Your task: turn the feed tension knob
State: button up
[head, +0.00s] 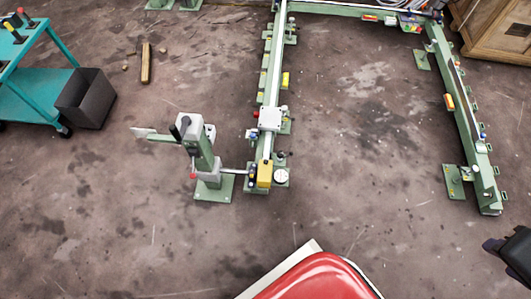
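A green ring-machine frame (268,85) stands on the floor ahead, with a long rail running away from me. At its near end are a yellow block (264,174) and a round white dial-like part (281,177). A separate green post unit (206,155) stands just left of it, with a small red knob (193,176) on its side. I cannot tell which of these parts is the feed tension knob. A black arm end, seemingly my gripper (491,245), enters at the lower right edge, well apart from the machine. Its fingers are not clear.
A teal cart (30,100) with a dark bin (87,98) stands at the left. A second green rail (460,110) runs down the right side. A wooden crate (495,30) is at the top right. The floor between the rails and in front is clear.

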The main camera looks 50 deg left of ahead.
aim_at(280, 154)
jog(key=u, duration=1.95)
jog(key=i, duration=0.95)
